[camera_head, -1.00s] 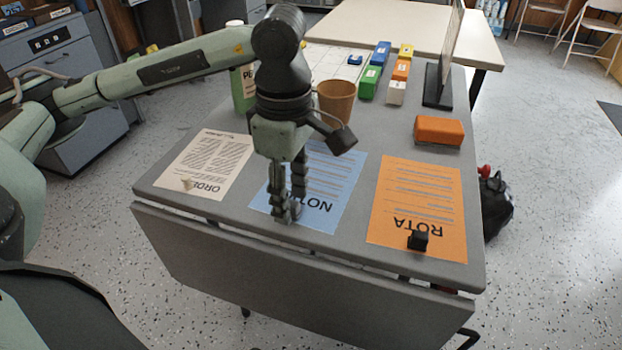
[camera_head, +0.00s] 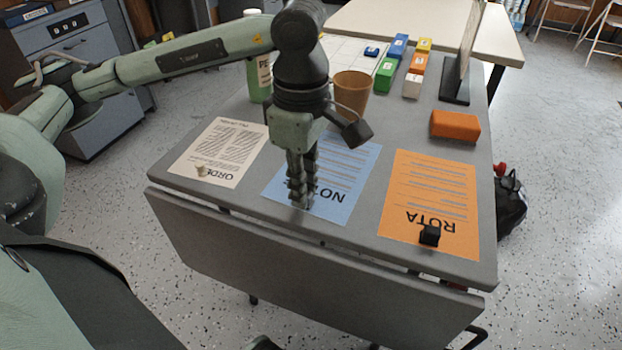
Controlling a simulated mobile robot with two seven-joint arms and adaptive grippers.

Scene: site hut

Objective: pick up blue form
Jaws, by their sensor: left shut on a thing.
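The blue form (camera_head: 345,180), a printed sheet, lies on the grey folding table (camera_head: 235,202) between a white form and an orange form. It looks flat. My left gripper (camera_head: 301,203) points down over its near edge, with its fingers shut. A small grey object seems to be between the fingertips, but it is mostly hidden and hard to tell from the fingers. The gripper and wrist cover part of the sheet's left side. My right gripper is not in view.
The white form (camera_head: 228,145) bears a small pebble (camera_head: 202,171); the orange form (camera_head: 430,190) bears a black cube (camera_head: 429,235). Behind stand a brown cup (camera_head: 352,92), a green bottle (camera_head: 258,75), coloured blocks, an orange block (camera_head: 455,125) and an upright panel (camera_head: 457,60).

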